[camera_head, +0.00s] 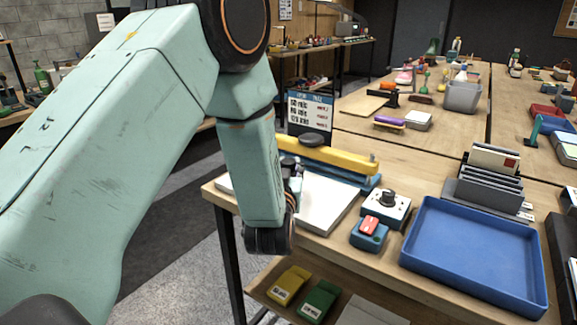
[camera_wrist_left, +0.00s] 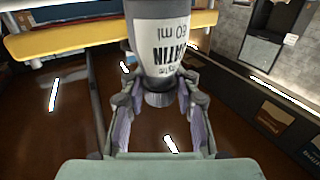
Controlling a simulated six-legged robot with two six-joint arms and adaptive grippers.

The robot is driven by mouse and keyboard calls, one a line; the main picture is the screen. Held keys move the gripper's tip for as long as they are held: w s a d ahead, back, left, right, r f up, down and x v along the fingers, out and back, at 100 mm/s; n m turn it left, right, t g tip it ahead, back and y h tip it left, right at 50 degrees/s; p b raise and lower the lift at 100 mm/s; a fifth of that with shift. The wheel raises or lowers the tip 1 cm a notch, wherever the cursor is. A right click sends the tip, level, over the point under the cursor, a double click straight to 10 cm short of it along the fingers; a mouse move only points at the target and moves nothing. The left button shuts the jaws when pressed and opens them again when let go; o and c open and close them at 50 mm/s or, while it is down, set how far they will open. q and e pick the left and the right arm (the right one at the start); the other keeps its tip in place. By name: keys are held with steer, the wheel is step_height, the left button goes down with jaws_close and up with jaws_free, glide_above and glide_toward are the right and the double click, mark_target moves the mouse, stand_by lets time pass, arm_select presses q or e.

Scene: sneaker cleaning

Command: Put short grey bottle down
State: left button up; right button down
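The short grey bottle (camera_wrist_left: 160,22) has a white label with dark print reading "60 ml" in the left wrist view. My left gripper (camera_wrist_left: 158,92) has its two fingers closed around its narrow dark end, one finger on each side. In the head view my left gripper (camera_head: 292,190) is at the front left edge of the near workbench (camera_head: 335,232), largely hidden behind my own arm. The bottle is mostly hidden there, and I cannot tell its height above the bench. My right gripper is not in view.
A white board (camera_head: 328,203) lies beside the gripper, with a yellow-and-blue bar tool (camera_head: 335,158) behind it. A price sign (camera_head: 310,112) stands further back. A control box (camera_head: 386,207), a small blue box with a red top (camera_head: 369,232) and an empty blue tray (camera_head: 470,255) lie to the right.

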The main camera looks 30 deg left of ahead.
arm_select(q)
steer(key=o, duration=0.4)
steer(key=shift+w+d, duration=0.15)
steer(key=shift+o, duration=0.2)
steer(key=shift+r, duration=0.15)
steer(key=shift+s, duration=0.25)
steer(key=p+v, duration=0.1)
steer(key=v, duration=1)
steer(key=shift+s+d, duration=0.15)
steer(key=shift+s, duration=0.15)
